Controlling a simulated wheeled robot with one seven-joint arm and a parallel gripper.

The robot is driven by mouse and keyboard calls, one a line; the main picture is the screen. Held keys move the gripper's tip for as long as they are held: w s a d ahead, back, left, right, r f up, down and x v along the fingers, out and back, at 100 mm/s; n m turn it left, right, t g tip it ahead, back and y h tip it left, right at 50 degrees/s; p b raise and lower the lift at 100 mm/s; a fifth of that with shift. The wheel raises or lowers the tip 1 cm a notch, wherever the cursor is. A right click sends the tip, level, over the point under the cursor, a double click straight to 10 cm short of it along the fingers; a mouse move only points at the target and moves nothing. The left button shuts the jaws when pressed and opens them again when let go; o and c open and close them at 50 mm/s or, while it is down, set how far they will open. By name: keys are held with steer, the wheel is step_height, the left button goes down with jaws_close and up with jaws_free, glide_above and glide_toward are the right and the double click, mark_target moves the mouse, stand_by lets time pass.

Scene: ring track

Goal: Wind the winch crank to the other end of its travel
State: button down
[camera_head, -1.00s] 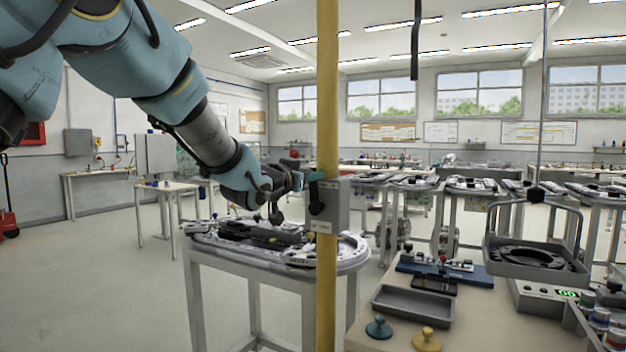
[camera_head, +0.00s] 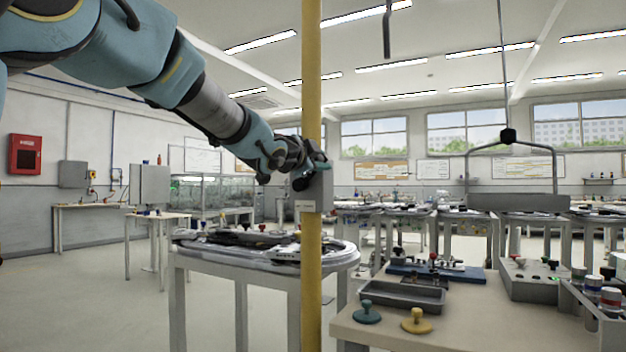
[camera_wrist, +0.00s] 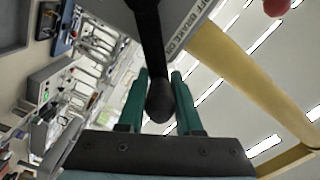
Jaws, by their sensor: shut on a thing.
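The winch is a grey box (camera_head: 320,192) fixed to a yellow post (camera_head: 311,260). In the wrist view its black crank arm (camera_wrist: 149,35) runs down from the box face to a round black knob (camera_wrist: 160,103). My gripper (camera_wrist: 160,92) has its two green fingers shut on the knob, one on each side. In the head view my gripper (camera_head: 316,164) is at the upper part of the box and hides most of the crank. A grey tray on a hanging frame (camera_head: 518,202) hangs from a cable at right, above the bench.
A bench (camera_head: 450,325) stands at right with a grey tray (camera_head: 402,296), a teal knob (camera_head: 367,312), a yellow knob (camera_head: 417,321) and a grey control box (camera_head: 530,280). A table with track parts (camera_head: 265,250) stands behind the post. The floor at left is open.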

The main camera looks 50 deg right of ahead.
steer(key=f+m+b, duration=0.1)
steer(key=m+b, duration=0.1)
steer(key=b, duration=0.1)
steer(key=s+f+m+b, duration=0.1)
steer(key=f+m+b, duration=0.1)
steer(key=m+b, duration=0.1)
steer(key=s+f+m+b, duration=0.1)
steer(key=f+m+b, duration=0.1)
steer(key=b, duration=0.1)
steer(key=shift+s+d+f+b, duration=0.1)
steer(key=shift+s+d+b, duration=0.05)
steer(key=shift+d+b, duration=0.2)
steer(key=shift+m, duration=0.4)
steer(key=c, duration=0.6)
jaws_free()
steer(key=shift+a, duration=0.15)
steer(key=b+v, duration=0.1)
steer(key=v, duration=0.9)
steer(key=shift+a+b, duration=0.3)
steer(key=shift+b, duration=0.05)
